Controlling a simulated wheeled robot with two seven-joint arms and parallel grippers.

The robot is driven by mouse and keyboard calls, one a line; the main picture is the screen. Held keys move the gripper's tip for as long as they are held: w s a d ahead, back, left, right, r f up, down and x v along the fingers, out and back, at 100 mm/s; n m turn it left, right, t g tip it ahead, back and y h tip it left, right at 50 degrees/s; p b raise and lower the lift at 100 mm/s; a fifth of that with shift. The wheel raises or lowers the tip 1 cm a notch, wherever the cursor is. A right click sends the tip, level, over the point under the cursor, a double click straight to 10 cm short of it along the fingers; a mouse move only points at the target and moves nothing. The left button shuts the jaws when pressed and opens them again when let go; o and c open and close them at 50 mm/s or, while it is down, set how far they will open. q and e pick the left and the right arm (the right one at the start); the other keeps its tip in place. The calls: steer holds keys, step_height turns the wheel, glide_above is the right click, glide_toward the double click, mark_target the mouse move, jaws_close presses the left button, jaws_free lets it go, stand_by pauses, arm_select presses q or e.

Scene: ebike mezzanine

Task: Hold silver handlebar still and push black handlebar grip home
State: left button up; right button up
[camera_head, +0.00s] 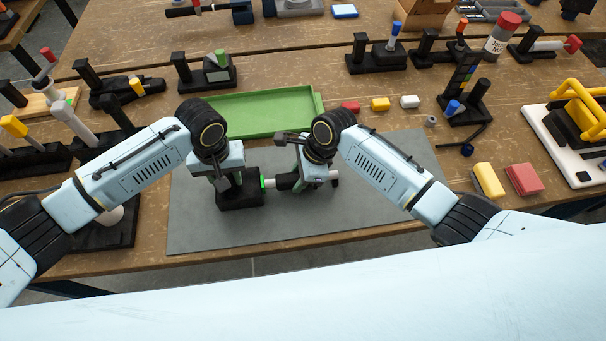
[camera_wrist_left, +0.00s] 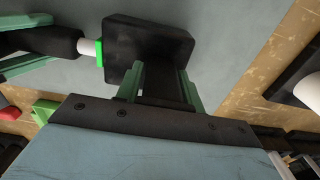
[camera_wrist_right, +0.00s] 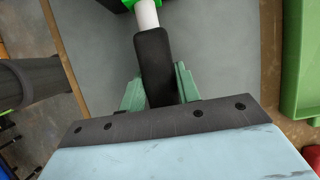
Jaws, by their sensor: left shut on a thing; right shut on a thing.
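The silver handlebar (camera_wrist_right: 147,14) shows as a short pale bar between a green collar and the black handlebar grip (camera_wrist_right: 154,65) in the right wrist view. It also shows in the left wrist view (camera_wrist_left: 89,47), coming out of a black block (camera_wrist_left: 148,50). The block stands on the grey mat in the head view (camera_head: 240,196). My left gripper (camera_wrist_left: 160,85) is shut on the block's narrower black part. My right gripper (camera_wrist_right: 155,85) is shut on the grip, which lies in line with the bar. A short stretch of bar is bare between collar and grip.
The grey mat (camera_head: 380,190) is mostly clear around the block. A green tray (camera_head: 250,115) lies behind it, with small red, yellow and white blocks to its right. Black fixtures stand at left and back. Yellow and red blocks (camera_head: 523,178) lie at right.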

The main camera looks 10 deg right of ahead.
mark_target(286, 178)
arm_select(q)
steer(key=shift+d, duration=0.2)
arm_select(e)
steer(key=shift+a, duration=0.55)
arm_select(q)
steer(key=shift+r, duration=0.1)
arm_select(e)
steer(key=shift+a, duration=0.95)
steer(key=o, duration=1.2)
steer(key=shift+c, duration=0.2)
steer(key=shift+d, duration=0.1)
arm_select(q)
steer(key=shift+a, duration=0.1)
arm_select(e)
steer(key=shift+r, duration=0.1)
steer(key=v, duration=1.1)
steer(key=shift+d+r, duration=0.25)
steer(key=shift+r, duration=0.1)
